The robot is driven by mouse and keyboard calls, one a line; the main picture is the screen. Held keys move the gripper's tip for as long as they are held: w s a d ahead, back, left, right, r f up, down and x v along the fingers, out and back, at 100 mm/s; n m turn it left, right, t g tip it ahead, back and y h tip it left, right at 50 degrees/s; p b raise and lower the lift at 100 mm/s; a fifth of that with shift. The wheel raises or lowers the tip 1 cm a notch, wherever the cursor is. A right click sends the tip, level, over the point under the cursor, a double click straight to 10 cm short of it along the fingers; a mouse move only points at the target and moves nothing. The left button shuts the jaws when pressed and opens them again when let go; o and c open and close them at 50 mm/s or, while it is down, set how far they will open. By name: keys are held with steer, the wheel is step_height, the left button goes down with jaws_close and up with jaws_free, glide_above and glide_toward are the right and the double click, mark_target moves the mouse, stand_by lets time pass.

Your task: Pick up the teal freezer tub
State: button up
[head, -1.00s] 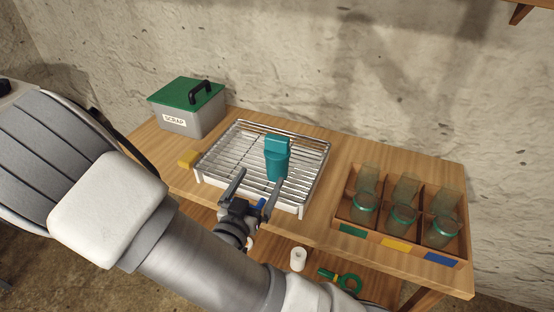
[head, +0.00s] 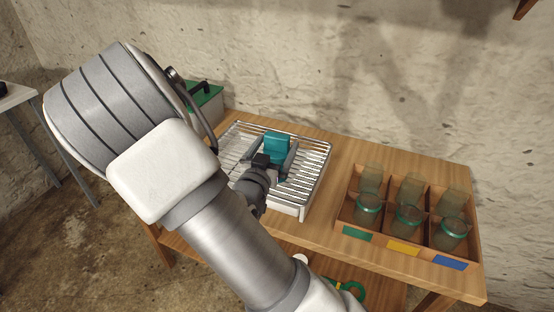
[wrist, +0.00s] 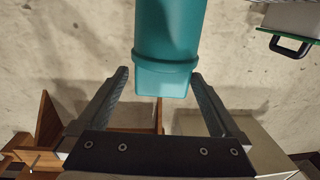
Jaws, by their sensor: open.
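The teal freezer tub (head: 277,143) stands on the wire rack (head: 316,171) on the workbench. My gripper (head: 276,152) is open at the tub, with one finger on each side of it, and partly hides its lower part. In the wrist view the tub (wrist: 168,38) comes down from the top edge. Its near end lies between the open fingertips of my gripper (wrist: 160,74), with a gap visible on both sides.
A wooden crate (head: 472,252) of glass jars stands on the right of the bench, with green, yellow and blue labels on its front. The grey scrap bin with green lid (head: 207,97) is partly behind my arm. Bare bench lies between rack and crate.

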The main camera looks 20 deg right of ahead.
steer(key=x, duration=0.4)
steer(key=shift+w+d+f, duration=0.1)
steer(key=shift+w+f, duration=0.05)
steer(key=shift+w, duration=0.15)
steer(key=shift+c, duration=0.2)
jaws_close()
